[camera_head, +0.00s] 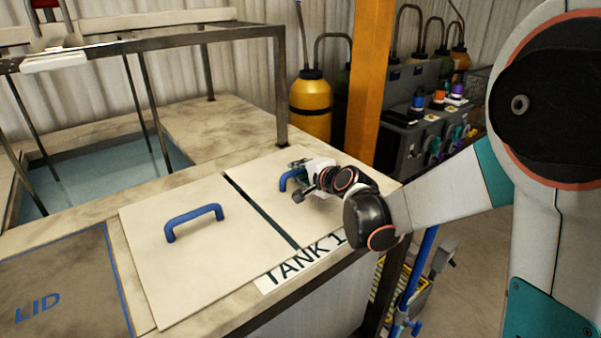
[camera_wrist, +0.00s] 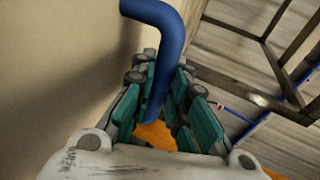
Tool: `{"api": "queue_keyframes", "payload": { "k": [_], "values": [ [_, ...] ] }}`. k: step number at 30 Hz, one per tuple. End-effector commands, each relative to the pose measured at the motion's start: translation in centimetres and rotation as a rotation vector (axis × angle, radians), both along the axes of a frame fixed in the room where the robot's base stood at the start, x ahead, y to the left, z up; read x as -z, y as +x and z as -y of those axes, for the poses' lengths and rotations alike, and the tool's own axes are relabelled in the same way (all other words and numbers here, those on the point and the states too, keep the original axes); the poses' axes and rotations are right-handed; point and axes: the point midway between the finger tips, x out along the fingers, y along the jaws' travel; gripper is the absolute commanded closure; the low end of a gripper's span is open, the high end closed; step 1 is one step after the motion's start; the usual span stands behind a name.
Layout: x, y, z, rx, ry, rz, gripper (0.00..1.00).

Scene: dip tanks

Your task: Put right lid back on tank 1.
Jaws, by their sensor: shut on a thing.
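The right lid (camera_head: 266,188) is a pale flat plate with a blue handle (camera_head: 284,182). It lies level over the right half of tank 1; I cannot tell whether it rests fully on the rim. My gripper (camera_head: 300,172) is shut on that handle, above the lid. In the wrist view, the fingers (camera_wrist: 166,108) enclose the blue handle (camera_wrist: 160,25), and the lid's pale face (camera_wrist: 60,60) fills the left side. The left lid (camera_head: 180,265) lies on the tank with its blue handle free. A narrow dark gap (camera_head: 255,209) separates the lids. The TANK 1 label (camera_head: 300,262) is partly hidden by my arm.
A blue-edged LID mat (camera_head: 75,265) lies bare at the left. An open tank with water (camera_head: 90,165) and a metal frame (camera_head: 190,36) stand behind. An orange post (camera_head: 368,80) rises close behind my gripper. A yellow canister (camera_head: 310,105) stands behind the tank.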

Motion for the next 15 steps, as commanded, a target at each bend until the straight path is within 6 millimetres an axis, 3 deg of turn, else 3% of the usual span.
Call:
{"api": "queue_keyframes", "payload": {
  "k": [7,8,10,15],
  "values": [
    [-0.01,0.01,0.02,0.001,0.0,0.001,1.0],
    [0.11,0.0,-0.01,0.0,0.0,0.0,0.84],
    [0.04,0.01,0.0,0.0,0.0,0.0,0.68],
    [0.02,-0.01,0.0,0.0,0.0,0.0,0.66]
  ]
}}
